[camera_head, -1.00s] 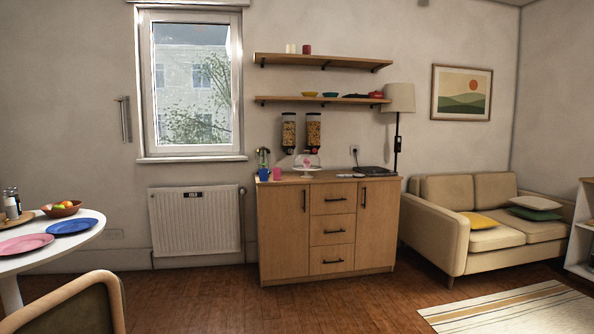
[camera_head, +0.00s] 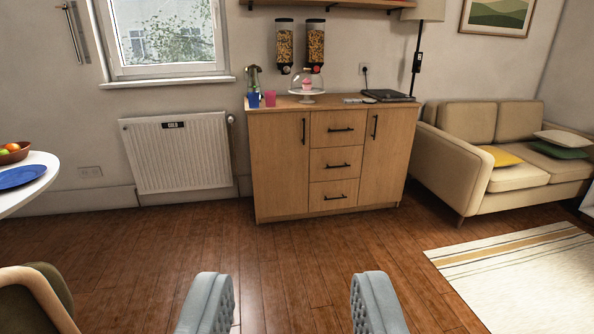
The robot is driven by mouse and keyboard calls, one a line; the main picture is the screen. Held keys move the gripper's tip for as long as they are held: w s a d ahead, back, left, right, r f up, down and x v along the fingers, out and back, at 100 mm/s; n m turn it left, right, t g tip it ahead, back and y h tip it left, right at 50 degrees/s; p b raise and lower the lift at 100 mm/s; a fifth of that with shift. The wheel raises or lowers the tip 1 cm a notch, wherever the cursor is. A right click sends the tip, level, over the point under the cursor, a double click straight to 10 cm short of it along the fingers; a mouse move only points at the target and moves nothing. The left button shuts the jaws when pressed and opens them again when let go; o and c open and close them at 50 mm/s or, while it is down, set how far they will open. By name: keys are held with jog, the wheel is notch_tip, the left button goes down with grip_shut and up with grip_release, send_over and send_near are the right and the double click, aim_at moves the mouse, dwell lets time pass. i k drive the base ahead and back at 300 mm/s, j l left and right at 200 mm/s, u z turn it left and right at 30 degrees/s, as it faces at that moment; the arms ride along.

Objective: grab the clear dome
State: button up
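The clear dome (camera_head: 314,83) stands on a white cake stand (camera_head: 306,98) on top of the wooden sideboard (camera_head: 281,150). A small pink cupcake (camera_head: 307,85) shows through it. My gripper (camera_head: 292,300) is at the bottom of the view, its two grey fingers wide apart with only floor between them. It is open and empty, well short of the sideboard.
A blue cup (camera_head: 254,99) and a pink cup (camera_head: 270,98) stand left of the stand. A dark flat device (camera_head: 387,95) lies to the right. Two cereal dispensers (camera_head: 316,45) hang above. The floor ahead is clear; a chair (camera_head: 38,298) stands at left.

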aim_at(307, 82)
jog(key=i, duration=3.45)
jog(key=i+z, duration=0.1)
jog(key=i, duration=0.5)
jog(key=i+j+z, duration=0.15)
jog(key=i, duration=0.45)
